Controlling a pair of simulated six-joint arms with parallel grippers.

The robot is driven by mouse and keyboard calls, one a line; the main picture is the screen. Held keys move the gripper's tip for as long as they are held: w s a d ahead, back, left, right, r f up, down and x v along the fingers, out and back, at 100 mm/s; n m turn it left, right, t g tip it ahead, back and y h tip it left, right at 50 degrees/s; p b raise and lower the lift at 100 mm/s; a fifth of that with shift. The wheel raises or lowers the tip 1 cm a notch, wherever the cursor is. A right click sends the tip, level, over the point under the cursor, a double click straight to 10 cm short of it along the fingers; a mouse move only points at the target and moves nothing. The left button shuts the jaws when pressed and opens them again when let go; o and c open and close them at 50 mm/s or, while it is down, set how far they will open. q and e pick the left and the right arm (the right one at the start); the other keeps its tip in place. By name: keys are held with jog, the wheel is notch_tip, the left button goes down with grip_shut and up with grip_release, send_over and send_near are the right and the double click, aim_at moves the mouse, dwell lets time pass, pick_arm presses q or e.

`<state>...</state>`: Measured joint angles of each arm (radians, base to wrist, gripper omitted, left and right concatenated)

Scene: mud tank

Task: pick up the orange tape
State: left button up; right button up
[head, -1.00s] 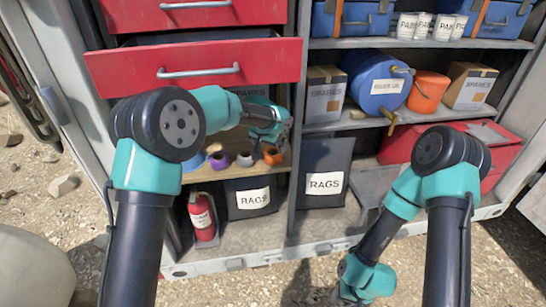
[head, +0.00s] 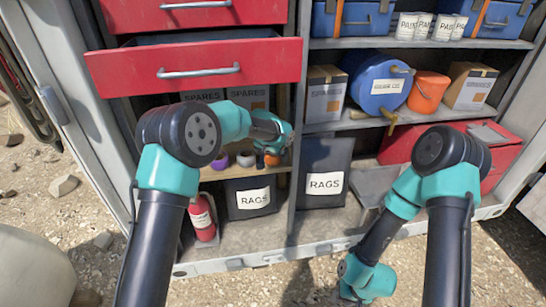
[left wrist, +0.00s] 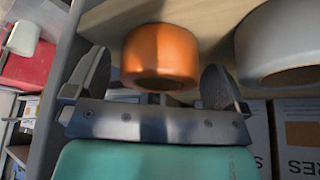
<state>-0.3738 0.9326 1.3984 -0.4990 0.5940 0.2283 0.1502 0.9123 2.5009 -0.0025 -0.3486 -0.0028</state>
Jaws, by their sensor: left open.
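The orange tape (head: 271,159) is a roll on the wooden shelf under the open red drawer, partly hidden by my left gripper in the head view. My left gripper (head: 277,145) is right at it. In the left wrist view the orange tape (left wrist: 160,55) lies between the two spread fingers of my left gripper (left wrist: 155,85), with a gap showing on each side. Nothing is held. My right gripper (head: 352,288) hangs low in front of the cabinet; its fingers are too unclear to read.
A white roll (left wrist: 280,45) sits close beside the orange one, and a purple roll (head: 221,161) is further left. Spares boxes (head: 248,97) stand behind. The red drawer (head: 200,68) juts out above. A cabinet divider (head: 298,110) stands close on the right.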

pick_arm(q)
jog(key=c, duration=0.9)
jog(key=shift+c, duration=0.2)
jog(key=shift+r, duration=1.65)
jog(key=shift+s+r, duration=0.15)
jog(key=shift+s, duration=0.05)
jog(key=s, duration=0.5)
jog(key=s+r, duration=0.1)
jog(key=s, duration=0.9)
jog(key=shift+s+r, duration=0.2)
jog(key=shift+s, duration=0.1)
